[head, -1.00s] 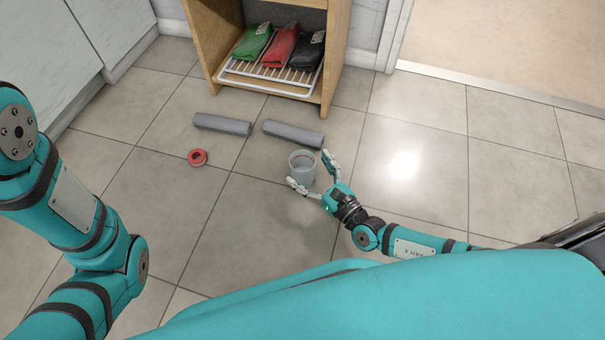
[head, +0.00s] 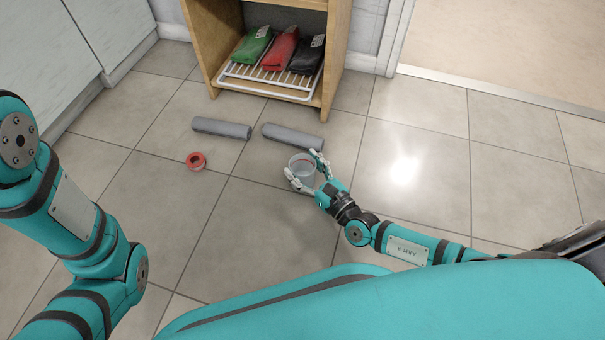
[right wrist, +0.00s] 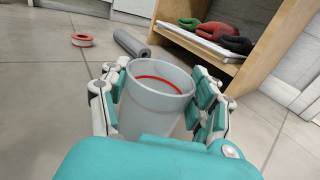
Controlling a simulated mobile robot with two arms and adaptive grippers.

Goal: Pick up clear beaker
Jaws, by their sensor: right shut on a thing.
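The clear beaker (head: 301,168) stands upright on the tiled floor or very near it; I cannot tell whether its base touches. My right gripper (head: 303,171) has its two fingers around the beaker from both sides and is shut on it. In the right wrist view the beaker (right wrist: 155,97) fills the space between the fingers, with its open rim up and a red ring showing at its inside. My left arm shows at the left of the head view, but its gripper is not in view.
A red tape roll (head: 196,161) and two grey rolls (head: 222,128) (head: 293,137) lie on the floor beyond the beaker. A wooden cabinet (head: 340,50) holds a white rack (head: 235,76) with green, red and black packets. Floor at the right is clear.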

